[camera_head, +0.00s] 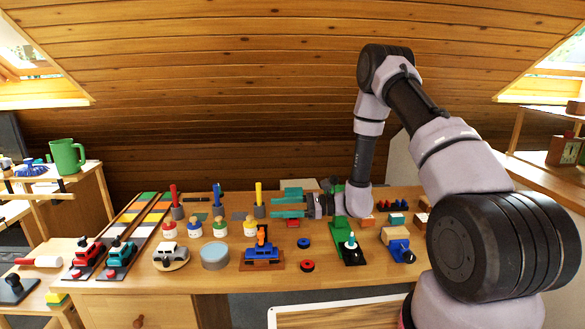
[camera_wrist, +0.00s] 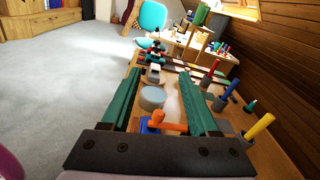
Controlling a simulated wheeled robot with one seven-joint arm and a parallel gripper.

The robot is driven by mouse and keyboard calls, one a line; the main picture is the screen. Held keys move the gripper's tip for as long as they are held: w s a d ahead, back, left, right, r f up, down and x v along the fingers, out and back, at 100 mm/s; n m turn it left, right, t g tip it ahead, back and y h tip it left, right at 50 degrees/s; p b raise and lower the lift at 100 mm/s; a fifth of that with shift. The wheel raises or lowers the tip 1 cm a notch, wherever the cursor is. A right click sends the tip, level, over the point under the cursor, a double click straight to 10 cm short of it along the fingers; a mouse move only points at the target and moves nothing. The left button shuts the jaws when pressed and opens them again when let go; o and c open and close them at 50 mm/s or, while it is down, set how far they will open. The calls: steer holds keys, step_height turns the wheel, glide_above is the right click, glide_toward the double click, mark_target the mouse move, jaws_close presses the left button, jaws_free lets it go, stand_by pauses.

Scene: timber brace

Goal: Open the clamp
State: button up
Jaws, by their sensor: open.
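A blue fixture (camera_head: 262,254) with an upright orange lever (camera_head: 261,237) stands near the front middle of the table; it looks like the clamp. In the wrist view the orange lever (camera_wrist: 172,126) and part of the blue body (camera_wrist: 146,125) show low between the fingers, close to the palm. My gripper (camera_head: 275,203) is open, its two green fingers pointing left above the table, behind the clamp as the head view shows it. In the wrist view nothing is between the tips of my gripper (camera_wrist: 162,75). The palm hides part of the clamp's base.
Upright handles, one yellow (camera_head: 258,194), stand behind.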

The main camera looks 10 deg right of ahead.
steer(key=s+d+r+n+g+h, duration=0.1)
steer(key=s+r+n+g+h, duration=0.1)
steer(key=r, duration=0.5)
steer(key=s+d+r+n+g+h, duration=0.2)
steer(key=s+r+n, duration=0.3)
steer(key=r, duration=0.3)
steer(key=shift+r, duration=0.25)
steer(key=shift+s+r+h, duration=0.1)
steer(key=shift+h, duration=0.2)
